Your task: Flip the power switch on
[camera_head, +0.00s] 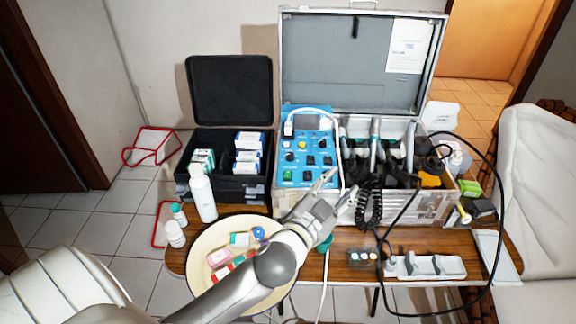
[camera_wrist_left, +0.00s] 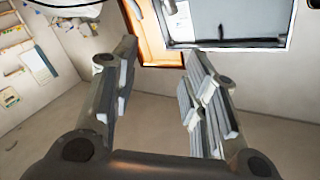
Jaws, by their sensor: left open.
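The blue control panel (camera_head: 298,167) is set in the left part of an open silver case (camera_head: 430,207) on the wooden table. It carries several dark switches, light knobs and a small grey display. I cannot tell which one is the power switch, nor its position. My left gripper (camera_head: 341,188) is open and empty, in front of the panel's lower right corner and apparently above the table edge. In the left wrist view, the open fingers (camera_wrist_left: 158,56) have nothing between them, and the panel does not show there. My right gripper is not in view.
A white bottle (camera_head: 202,195) stands beside an open black case (camera_head: 229,90). Black coiled cables (camera_head: 372,203) hang at the right of the panel. A white holder (camera_head: 430,267) lies at the front right.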

